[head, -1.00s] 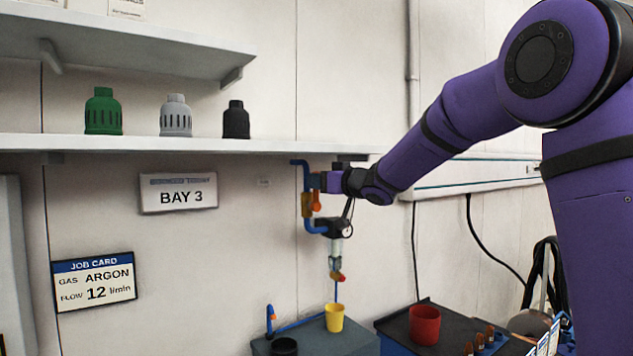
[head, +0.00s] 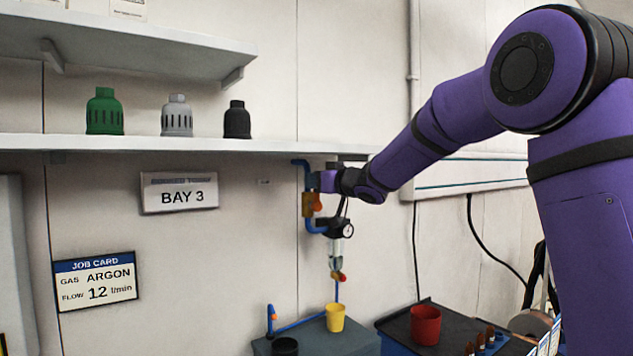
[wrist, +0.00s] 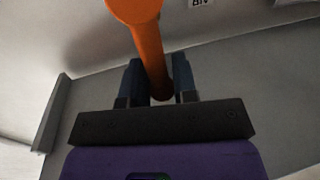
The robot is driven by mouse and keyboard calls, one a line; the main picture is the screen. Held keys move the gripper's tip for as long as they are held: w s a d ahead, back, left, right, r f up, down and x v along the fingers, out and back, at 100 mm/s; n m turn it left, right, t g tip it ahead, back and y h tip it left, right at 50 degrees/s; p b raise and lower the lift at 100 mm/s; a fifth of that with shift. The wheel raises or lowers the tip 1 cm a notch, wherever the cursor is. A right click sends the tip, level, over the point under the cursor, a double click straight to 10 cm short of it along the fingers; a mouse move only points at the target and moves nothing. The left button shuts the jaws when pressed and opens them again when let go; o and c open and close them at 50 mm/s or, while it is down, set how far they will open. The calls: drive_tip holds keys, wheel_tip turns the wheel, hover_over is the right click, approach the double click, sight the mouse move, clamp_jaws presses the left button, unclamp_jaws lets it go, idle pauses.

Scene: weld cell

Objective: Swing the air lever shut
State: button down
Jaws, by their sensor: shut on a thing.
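The orange air lever (wrist: 148,45) runs down between my gripper's two dark fingers in the wrist view. My gripper (wrist: 158,82) is shut on it. In the head view the lever (head: 318,202) shows as a small orange piece beside the brass valve body (head: 307,205) on the blue air pipe (head: 305,172). My gripper (head: 314,181) is at the valve, just above that orange piece. The fingertips are too small to make out there, and my wrist hides part of the pipe.
Below the valve hang a gauge (head: 347,230) and a clear bowl with a red-orange tap (head: 338,277). A shelf (head: 180,143) with several nozzle-like cups runs just above my gripper. A yellow cup (head: 335,317) and a red cup (head: 425,325) stand on benches below.

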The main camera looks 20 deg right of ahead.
drive_tip(key=shift+a, duration=0.1)
drive_tip(key=s+a+f+n+h, duration=0.2)
drive_tip(key=a+f+n+h, duration=0.2)
drive_tip(key=n, duration=1.1)
drive_tip(key=shift+a+f+n+g, duration=0.35)
drive_tip(key=shift+a+f, duration=0.85)
drive_tip(key=shift+f, duration=0.4)
drive_tip(key=shift+s, duration=0.1)
drive_tip(key=c, duration=1.1)
unclamp_jaws()
